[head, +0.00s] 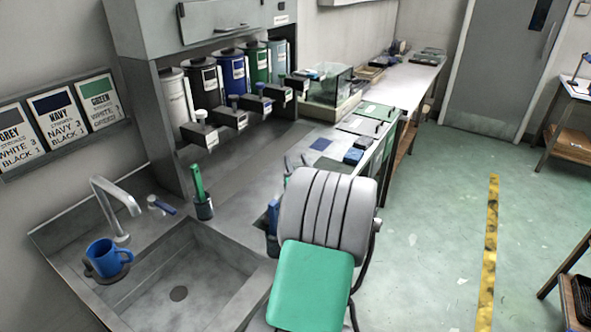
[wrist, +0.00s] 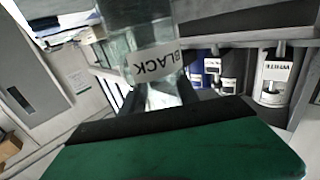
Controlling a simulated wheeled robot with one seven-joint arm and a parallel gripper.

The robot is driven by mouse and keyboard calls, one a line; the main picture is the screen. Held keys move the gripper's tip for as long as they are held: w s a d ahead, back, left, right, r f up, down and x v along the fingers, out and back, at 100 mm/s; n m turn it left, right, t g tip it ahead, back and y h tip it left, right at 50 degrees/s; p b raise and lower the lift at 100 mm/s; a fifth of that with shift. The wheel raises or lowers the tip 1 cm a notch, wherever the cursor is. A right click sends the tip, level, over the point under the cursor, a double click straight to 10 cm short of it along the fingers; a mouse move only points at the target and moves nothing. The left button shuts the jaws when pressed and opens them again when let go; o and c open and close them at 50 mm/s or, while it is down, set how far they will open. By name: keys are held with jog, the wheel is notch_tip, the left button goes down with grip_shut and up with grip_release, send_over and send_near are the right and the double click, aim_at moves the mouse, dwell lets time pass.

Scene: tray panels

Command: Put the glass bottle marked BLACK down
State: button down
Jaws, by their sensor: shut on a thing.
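In the head view my grey and green arm hides the gripper and the bottle. What lies directly under the bottle cannot be seen.
Several labelled canisters (head: 233,72) stand in a dispenser above the steel counter (head: 240,172). A sink (head: 185,270) with a tap and a blue mug (head: 105,257) is at left. A green brush stands in a cup (head: 204,208). Tray panels (head: 362,125) lie on the bench behind my arm.

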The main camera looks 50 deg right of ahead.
jog(key=shift+w+d+f, duration=0.1)
jog(key=shift+w+f, duration=0.05)
jog(key=shift+f, duration=0.8)
jog(key=shift+w+f, duration=0.15)
jog(key=shift+f, duration=0.75)
jog(key=shift+f, duration=0.15)
jog(key=c, duration=0.9)
grip_release()
jog(key=b+v, duration=0.3)
jog(key=v, duration=0.9)
